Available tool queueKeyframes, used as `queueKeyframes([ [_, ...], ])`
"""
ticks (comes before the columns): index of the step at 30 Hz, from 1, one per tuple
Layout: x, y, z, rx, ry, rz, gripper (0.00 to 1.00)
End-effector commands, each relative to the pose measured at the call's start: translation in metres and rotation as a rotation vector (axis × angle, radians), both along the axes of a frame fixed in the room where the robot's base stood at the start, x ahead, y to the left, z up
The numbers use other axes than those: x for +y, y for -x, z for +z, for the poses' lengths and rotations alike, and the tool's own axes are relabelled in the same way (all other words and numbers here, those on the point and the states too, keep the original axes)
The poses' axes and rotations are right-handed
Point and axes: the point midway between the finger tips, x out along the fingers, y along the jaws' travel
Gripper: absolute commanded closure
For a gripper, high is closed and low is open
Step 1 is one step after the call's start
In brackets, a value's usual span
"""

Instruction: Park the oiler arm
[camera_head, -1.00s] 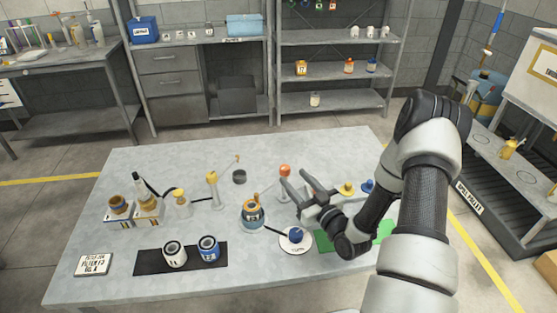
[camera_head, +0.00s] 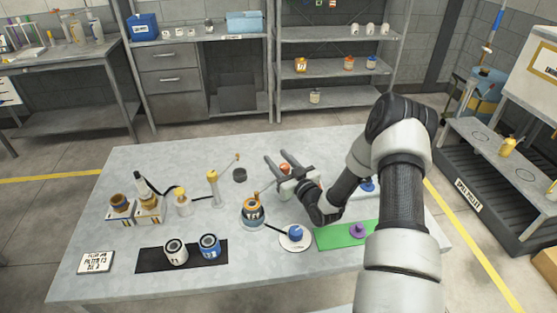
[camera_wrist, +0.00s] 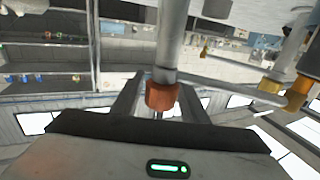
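A slim pale post with a yellow top (camera_head: 212,176) stands on the table left of centre. A thin arm with a small tip (camera_head: 238,156) slants up and right from it. A second post has an orange-red cap (camera_head: 285,168). My gripper (camera_head: 282,158) is open, with its two fingers spread on either side of this cap. In the wrist view, an orange-red piece (camera_wrist: 161,97) on a grey shaft shows between the spread fingers, with gaps beside it. A brass-coloured end (camera_wrist: 271,86) shows at right. The frames do not make clear which part is the oiler arm.
A blue-and-orange pot (camera_head: 252,212), a white disc with a blue knob (camera_head: 295,236) and a green mat (camera_head: 338,236) stand close in front. Two cans stand on a black mat (camera_head: 152,260). A dark round lid (camera_head: 239,175) lies behind. The table's back left is clear.

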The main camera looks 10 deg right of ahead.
Motion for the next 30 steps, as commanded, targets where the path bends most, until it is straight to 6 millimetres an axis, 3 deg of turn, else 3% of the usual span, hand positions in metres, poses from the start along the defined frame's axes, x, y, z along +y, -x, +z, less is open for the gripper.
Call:
queueKeyframes([
  [1,0.0000,0.0001,0.0000,0.000,0.000,0.000,0.69],
  [6,0.0000,0.0003,0.0000,0.000,0.000,0.000,0.98],
  [7,0.0000,0.0003,-0.0001,0.000,0.000,0.000,1.00],
  [20,-0.0010,-0.0001,-0.0024,0.001,-0.001,-0.061,1.00],
  [30,-0.0092,-0.0018,-0.0047,0.000,-0.001,-0.313,1.00],
])
